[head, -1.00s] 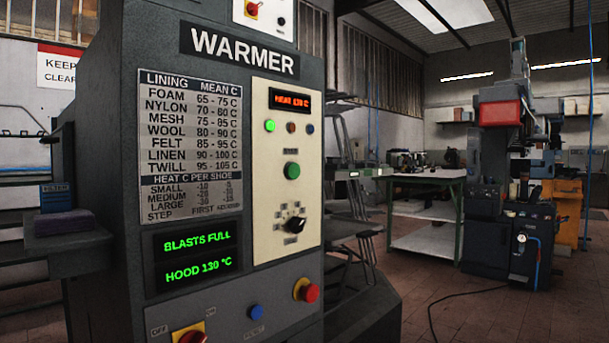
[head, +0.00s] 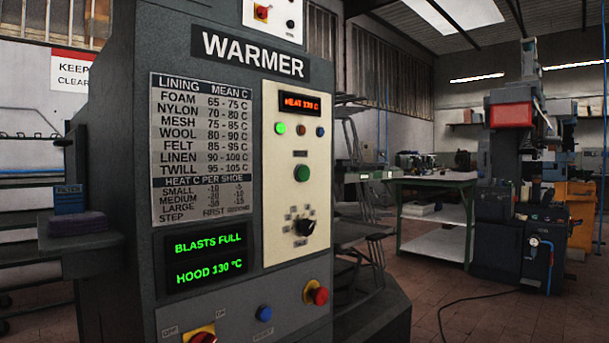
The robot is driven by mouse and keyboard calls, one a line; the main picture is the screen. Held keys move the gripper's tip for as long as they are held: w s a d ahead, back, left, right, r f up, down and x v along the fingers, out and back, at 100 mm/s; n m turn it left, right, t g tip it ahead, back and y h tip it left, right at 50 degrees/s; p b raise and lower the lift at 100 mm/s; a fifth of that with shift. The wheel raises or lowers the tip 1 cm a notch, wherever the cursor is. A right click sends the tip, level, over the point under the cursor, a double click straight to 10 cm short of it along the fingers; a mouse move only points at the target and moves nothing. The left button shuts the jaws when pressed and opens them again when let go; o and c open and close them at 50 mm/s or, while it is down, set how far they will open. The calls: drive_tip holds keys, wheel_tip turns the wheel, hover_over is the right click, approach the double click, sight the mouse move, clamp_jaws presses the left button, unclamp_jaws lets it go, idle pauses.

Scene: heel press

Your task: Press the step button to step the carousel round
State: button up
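The grey WARMER cabinet (head: 229,110) fills the left and middle of the head view. Its cream panel (head: 285,215) carries a red display (head: 300,104) reading HEAT 130 C, a lit green lamp (head: 280,128), a green button (head: 301,173) and a black rotary knob (head: 305,227). I cannot read any label marking the step button. A green-lettered screen (head: 207,258) reads BLASTS FULL and HOOD 130 °C. No carousel can be made out clearly. My gripper is not in view.
On the cabinet's lower front are a blue reset button (head: 264,313), a red emergency knob (head: 317,293) and a red-yellow switch (head: 202,337). A side shelf (head: 75,240) juts out at left. A workbench (head: 436,182) and a machine (head: 515,190) stand at right behind open brick floor.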

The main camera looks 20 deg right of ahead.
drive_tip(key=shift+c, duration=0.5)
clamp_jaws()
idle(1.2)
